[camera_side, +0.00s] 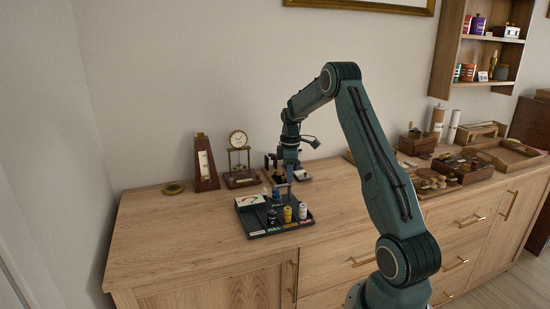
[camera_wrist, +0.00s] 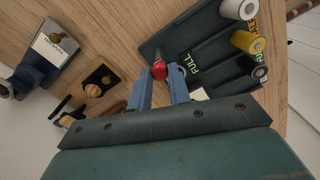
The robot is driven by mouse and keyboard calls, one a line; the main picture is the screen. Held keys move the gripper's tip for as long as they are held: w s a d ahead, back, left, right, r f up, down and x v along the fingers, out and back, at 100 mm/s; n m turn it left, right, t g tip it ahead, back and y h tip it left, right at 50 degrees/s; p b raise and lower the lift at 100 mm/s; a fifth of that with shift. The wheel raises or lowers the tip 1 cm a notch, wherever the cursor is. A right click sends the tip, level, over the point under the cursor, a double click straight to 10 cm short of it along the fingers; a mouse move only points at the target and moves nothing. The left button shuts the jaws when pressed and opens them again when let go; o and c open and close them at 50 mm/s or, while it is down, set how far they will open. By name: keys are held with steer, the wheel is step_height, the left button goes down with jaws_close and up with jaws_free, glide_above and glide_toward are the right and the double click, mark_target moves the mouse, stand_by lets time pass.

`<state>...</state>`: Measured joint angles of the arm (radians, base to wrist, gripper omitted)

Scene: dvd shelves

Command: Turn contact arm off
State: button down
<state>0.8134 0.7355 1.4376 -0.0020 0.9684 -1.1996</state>
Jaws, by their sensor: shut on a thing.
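The contact arm appears to be the small lever with a red knob (camera_wrist: 159,71) at the edge of a dark tray in the wrist view. My gripper (camera_wrist: 159,82) has its two blue fingers on either side of the knob and is shut on it. In the side view, my gripper (camera_side: 289,180) points down at the back right part of the dark tray (camera_side: 262,234), and the lever cannot be made out there. The tray carries a white-faced meter (camera_side: 250,200) and black, yellow (camera_side: 287,214) and white (camera_side: 303,210) cylinders. A "FULL" label (camera_wrist: 187,63) lies beside the knob.
A clock on a stand (camera_side: 239,158), a metronome-like wooden piece (camera_side: 205,165) and a brass ring (camera_side: 174,188) stand behind the tray. A small dark device with a white plate (camera_wrist: 52,45) lies nearby. Wooden boxes (camera_side: 460,168) fill the right. The front left is clear.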

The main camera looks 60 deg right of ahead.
steer(key=shift+m, duration=0.3)
steer(key=m, duration=0.8)
steer(key=shift+m, duration=0.4)
steer(key=m, duration=0.4)
steer(key=shift+m, duration=2.2)
steer(key=c, duration=1.3)
jaws_free()
